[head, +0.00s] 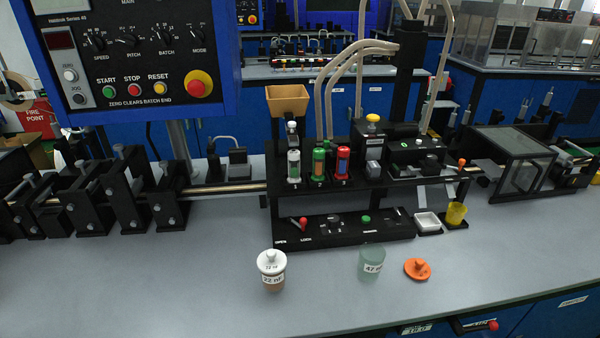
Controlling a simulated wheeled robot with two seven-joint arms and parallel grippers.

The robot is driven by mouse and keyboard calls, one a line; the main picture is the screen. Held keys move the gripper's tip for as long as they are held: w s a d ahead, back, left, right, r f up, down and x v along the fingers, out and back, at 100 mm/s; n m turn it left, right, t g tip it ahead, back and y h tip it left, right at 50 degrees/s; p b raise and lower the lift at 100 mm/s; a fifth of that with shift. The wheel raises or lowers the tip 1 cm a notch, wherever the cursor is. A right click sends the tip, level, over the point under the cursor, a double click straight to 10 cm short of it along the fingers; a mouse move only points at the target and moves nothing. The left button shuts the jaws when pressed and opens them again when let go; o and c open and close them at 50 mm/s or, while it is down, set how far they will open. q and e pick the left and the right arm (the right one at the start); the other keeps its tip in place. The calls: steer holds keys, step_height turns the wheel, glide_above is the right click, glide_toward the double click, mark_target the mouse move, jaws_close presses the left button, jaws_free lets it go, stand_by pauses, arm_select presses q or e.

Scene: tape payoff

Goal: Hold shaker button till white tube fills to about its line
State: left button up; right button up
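The white tube (293,166) stands upright at the left of a row of three on the black machine, beside a green tube (319,162) and a red and blue tube (342,162). Its fill level and line are too small to read. I cannot tell which control is the shaker button; a green button (366,219) sits on the lower front panel and a yellow knob (373,118) tops a silver post to the right of the tubes. Neither of my grippers is in view.
A tan hopper (288,101) sits above the tubes. A lidded jar (271,268), a greenish cup (371,262) and an orange lid (417,269) stand on the front of the bench. A blue control panel (135,60) hangs at upper left. The bench's front left is clear.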

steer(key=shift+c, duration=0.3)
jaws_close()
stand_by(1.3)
